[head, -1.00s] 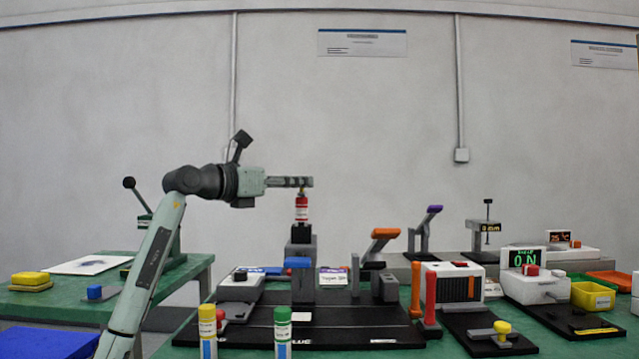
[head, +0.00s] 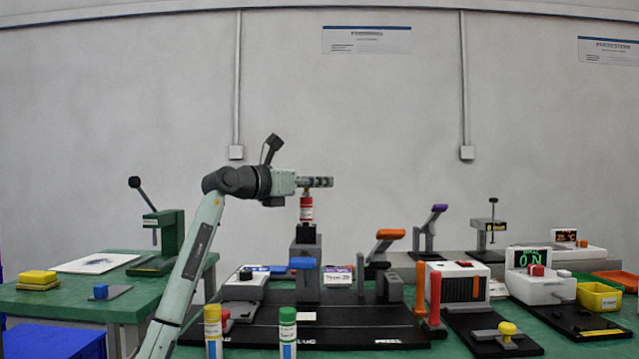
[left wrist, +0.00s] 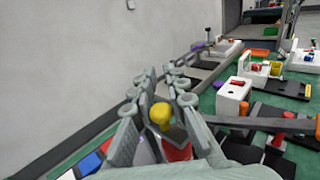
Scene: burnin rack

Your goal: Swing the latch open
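No part is plainly marked as the latch. A grey bar with a yellow knob (head: 507,330) lies on a black base at the front right in the head view. My left gripper (head: 328,182) is level, over the top of a red cylinder (head: 306,209) with a white label. The cylinder stands upright on a dark block of the black fixture. In the left wrist view the fingers (left wrist: 158,108) are apart, on either side of a yellow top (left wrist: 160,114) above a red body (left wrist: 177,151). Whether they touch it I cannot tell. My right gripper is out of view.
A yellow-capped tube (head: 213,330) and a green-capped tube (head: 287,332) stand in front. A white box (head: 458,282) and a display unit (head: 528,259) are at right.

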